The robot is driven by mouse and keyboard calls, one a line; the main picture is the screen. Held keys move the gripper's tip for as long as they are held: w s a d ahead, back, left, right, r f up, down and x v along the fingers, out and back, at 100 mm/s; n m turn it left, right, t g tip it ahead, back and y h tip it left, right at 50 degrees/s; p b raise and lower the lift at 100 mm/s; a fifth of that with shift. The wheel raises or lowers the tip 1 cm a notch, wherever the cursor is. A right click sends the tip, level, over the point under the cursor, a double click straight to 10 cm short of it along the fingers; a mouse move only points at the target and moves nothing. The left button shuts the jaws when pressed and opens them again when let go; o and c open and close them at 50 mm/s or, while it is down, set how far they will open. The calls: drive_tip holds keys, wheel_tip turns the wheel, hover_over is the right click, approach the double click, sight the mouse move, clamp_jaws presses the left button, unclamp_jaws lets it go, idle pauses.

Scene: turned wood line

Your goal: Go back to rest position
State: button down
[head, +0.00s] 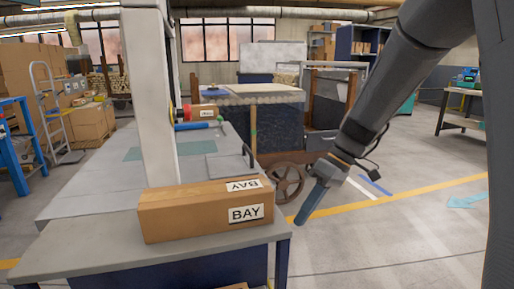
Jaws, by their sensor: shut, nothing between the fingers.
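My gripper (312,205) hangs at the end of my dark arm, which comes down from the upper right. It points downward and to the left, in front of the open floor and to the right of the grey table (90,250). It looks closed, with nothing visible held in it.
A pale upright post (152,100) rises from the table. Behind are a cart with a wheel (287,182), a blue cylinder (192,126) and a workbench (460,105) at right. Cartons (85,124) and a ladder stand left.

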drive_tip(key=shift+s+d+f+m+t+h, duration=2.3)
drive_tip(key=shift+s+d+f+m+h, duration=1.2)
drive_tip(key=shift+s+m, duration=1.5)
drive_tip(key=s+a+r+n+g+y, duration=0.2)
drive_tip(key=s+a+r+n+g, duration=0.1)
drive_tip(key=s+a+r, duration=0.65)
drive_tip(key=s+d+r+m+h+p, duration=0.1)
drive_tip(key=d+r+p, duration=0.6)
drive_tip(key=p, duration=0.9)
drive_tip(key=d+m, duration=0.1)
drive_tip(key=d, duration=0.2)
drive_tip(key=shift+d+m, duration=0.15)
drive_tip(key=shift+m, duration=0.15)
